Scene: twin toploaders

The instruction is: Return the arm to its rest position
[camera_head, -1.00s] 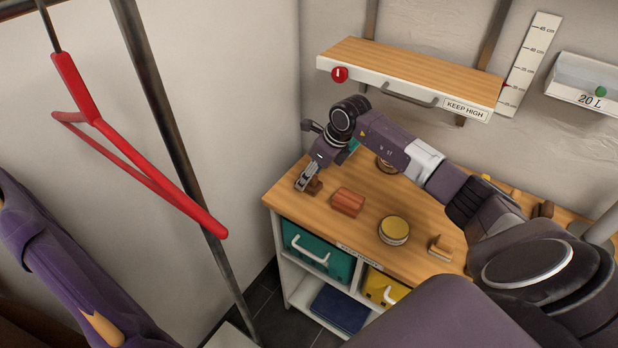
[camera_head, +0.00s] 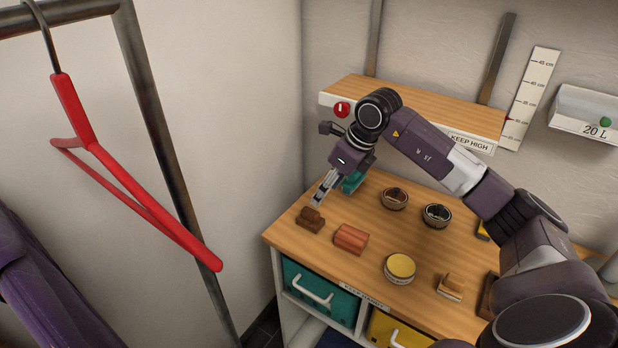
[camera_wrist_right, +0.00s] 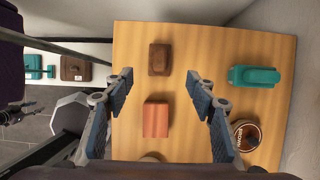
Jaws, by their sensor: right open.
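My right arm reaches in from the right in the head view, over the wooden bench top (camera_head: 300,245). My right gripper (camera_head: 318,203) points down, apart from and above a small dark brown block (camera_head: 311,219). In the right wrist view the gripper (camera_wrist_right: 160,78) is open, with nothing between its fingers. The brown block (camera_wrist_right: 159,59) and a reddish-brown block (camera_wrist_right: 155,120) lie on the bench below.
A wall shelf (camera_head: 420,104) marked "KEEP HIGH" sits close behind my right arm. A teal object (camera_head: 353,182), round tins (camera_head: 400,268) and a wooden-handled brush (camera_head: 450,288) stand on the bench. A red hanger (camera_head: 135,190) hangs from a rail at left.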

